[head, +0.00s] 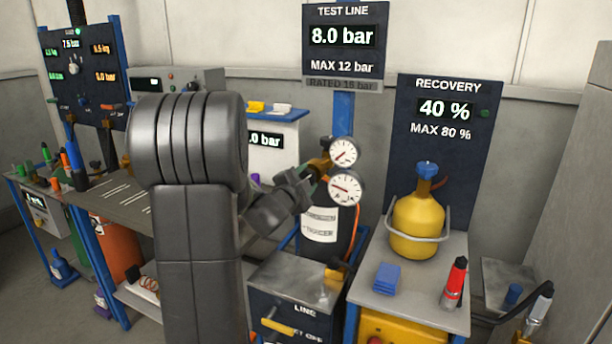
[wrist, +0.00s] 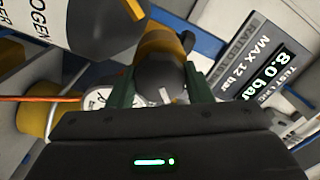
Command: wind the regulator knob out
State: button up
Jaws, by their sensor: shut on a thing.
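The regulator knob (wrist: 158,82) is dark grey with a small white mark and sits at the end of a brass-coloured regulator body (wrist: 158,42) in the wrist view. My gripper (wrist: 162,76) is shut on the knob, with one dark green finger on each side. In the head view my gripper (head: 305,183) reaches the brass regulator (head: 320,165) from the left, and the knob is mostly hidden. Two round gauges, an upper (head: 343,152) and a lower (head: 346,188), stand just right of it. The test line display (head: 345,37) reads 8.0 bar, MAX 12 bar.
A dark labelled cylinder (head: 320,232) stands below the regulator. A yellow recovery cylinder (head: 418,225) stands on a cart to the right, by a panel (head: 445,108) reading 40 %. An orange hose (wrist: 40,99) runs close to my gripper. A metal-topped box (head: 297,275) stands in front.

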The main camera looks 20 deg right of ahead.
jog(key=n+p, duration=0.2)
jog(key=n, duration=0.2)
jog(key=shift+n, duration=0.3)
jog(key=n+p, duration=0.2)
jog(key=n, duration=0.2)
jog(key=shift+f+n, duration=0.1)
jog(key=shift+n, duration=0.3)
jog(key=o, duration=1)
jog(key=b+v, duration=0.1)
jog(key=v, duration=1.2)
jog(key=shift+s+a+b, duration=0.25)
jog(key=shift+s+b, duration=0.05)
jog(key=shift+b, duration=0.05)
jog(key=shift+w+d, duration=0.1)
